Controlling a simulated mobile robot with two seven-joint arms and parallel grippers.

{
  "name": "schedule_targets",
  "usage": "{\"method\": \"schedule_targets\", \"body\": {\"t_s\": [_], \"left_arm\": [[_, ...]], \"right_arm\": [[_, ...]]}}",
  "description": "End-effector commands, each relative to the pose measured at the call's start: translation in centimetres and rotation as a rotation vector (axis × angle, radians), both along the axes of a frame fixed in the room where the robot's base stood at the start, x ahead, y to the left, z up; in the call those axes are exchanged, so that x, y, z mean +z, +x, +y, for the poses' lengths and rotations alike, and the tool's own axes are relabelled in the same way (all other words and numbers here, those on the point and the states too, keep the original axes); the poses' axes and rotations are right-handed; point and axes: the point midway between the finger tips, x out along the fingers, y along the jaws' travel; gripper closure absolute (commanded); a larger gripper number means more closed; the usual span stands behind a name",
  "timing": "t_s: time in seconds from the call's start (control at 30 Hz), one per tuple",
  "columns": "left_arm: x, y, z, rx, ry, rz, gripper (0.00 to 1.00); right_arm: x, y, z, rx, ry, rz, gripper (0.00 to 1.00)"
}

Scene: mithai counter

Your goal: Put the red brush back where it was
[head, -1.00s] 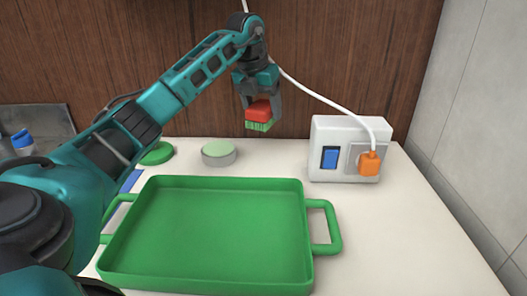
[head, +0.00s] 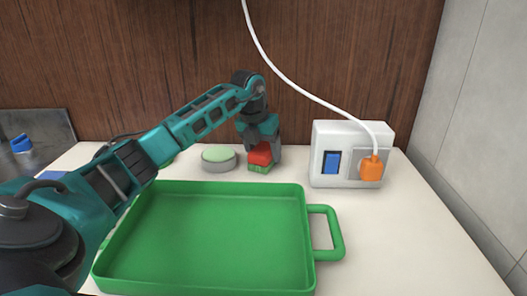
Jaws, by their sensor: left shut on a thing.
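The red brush (head: 260,155) has a red body and green bristles facing down. My left gripper (head: 261,147) is shut on its red body from above. The brush is upright at the back of the white counter, behind the green tray and just right of a round grey dish with a pale green top (head: 219,158). Its bristles are at or very near the counter surface; I cannot tell if they touch. My right gripper is not in view.
The empty green tray (head: 309,240) fills the middle of the counter (head: 400,235). A white socket box (head: 346,126) with a blue switch (head: 331,162) and orange plug (head: 370,168) stands to the right. A white cable (head: 290,78) hangs behind. The right side is clear.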

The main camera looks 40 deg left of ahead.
Motion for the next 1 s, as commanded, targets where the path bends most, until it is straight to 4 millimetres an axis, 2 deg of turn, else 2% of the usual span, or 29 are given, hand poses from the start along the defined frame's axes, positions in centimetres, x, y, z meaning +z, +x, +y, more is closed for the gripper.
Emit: {"method": "schedule_targets", "body": {"t_s": [0.1, 0.13, 0.37, 0.67, 0.83, 1.0], "left_arm": [[-0.3, 0.0, 0.0, 0.000, 0.001, 0.001, 0.62], [-0.3, 0.0, 0.0, 0.000, 0.001, 0.001, 0.31], [-0.3, 0.0, 0.0, 0.000, 0.001, 0.001, 0.09], [0.1, 0.0, 0.0, 0.000, 0.000, -0.001, 0.08], [2.4, -0.5, 0.1, -0.001, 0.001, -0.004, 0.08], [6.1, -1.5, 0.1, 0.000, 0.003, -0.004, 0.08]], "right_arm": [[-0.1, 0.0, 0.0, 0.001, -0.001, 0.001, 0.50], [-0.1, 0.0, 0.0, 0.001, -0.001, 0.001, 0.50], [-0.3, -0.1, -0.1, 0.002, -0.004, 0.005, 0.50], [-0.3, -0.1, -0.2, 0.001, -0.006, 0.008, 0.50], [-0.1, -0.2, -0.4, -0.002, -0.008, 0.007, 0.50], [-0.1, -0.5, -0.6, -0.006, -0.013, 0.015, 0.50]]}}
